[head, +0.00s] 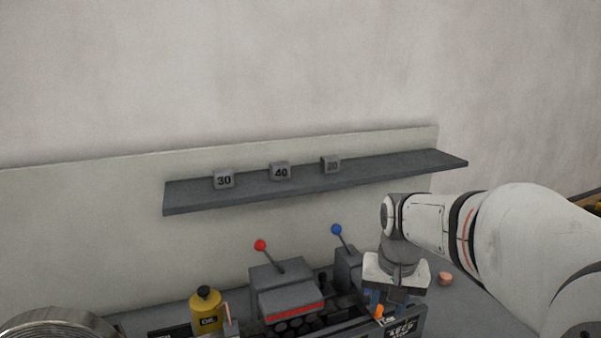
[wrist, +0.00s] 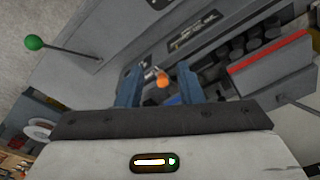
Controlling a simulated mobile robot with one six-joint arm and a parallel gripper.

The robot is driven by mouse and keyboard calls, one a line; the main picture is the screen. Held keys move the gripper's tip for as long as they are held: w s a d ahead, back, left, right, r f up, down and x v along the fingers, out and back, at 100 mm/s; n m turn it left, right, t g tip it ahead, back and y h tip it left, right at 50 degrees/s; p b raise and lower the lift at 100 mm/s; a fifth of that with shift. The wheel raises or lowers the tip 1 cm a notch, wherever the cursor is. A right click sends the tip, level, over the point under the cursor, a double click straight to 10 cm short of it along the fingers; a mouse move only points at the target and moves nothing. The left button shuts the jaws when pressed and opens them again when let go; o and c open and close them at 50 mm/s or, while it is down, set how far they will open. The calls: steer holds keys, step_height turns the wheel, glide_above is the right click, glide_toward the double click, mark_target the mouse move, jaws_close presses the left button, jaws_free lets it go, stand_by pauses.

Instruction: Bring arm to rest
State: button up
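My gripper (head: 384,302) points down over the grey machine at the lower right of the head view. In the wrist view its two blue fingers stand apart with a clear gap, so my gripper (wrist: 159,70) is open, and I see nothing held. A small orange-tipped part (wrist: 162,80) shows between the fingers in the wrist view; it also shows in the head view (head: 379,312). I cannot tell whether a finger touches it. My white arm (head: 520,235) reaches in from the right and is bent downward at the wrist.
A grey shelf (head: 320,180) on the back panel carries blocks marked 30 (head: 224,180), 40 (head: 280,172) and a fainter number (head: 331,165). Red (head: 260,245) and blue (head: 337,229) lever knobs rise near my wrist.

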steer(key=s+a+f+n+t, duration=0.1)
steer(key=s+n, duration=0.1)
steer(key=s, duration=1.2)
steer(key=shift+a+f+n+t, duration=0.15)
steer(key=shift+a+n+t, duration=0.15)
steer(key=shift+a+t, duration=0.1)
steer(key=shift+c, duration=0.5)
stand_by(1.4)
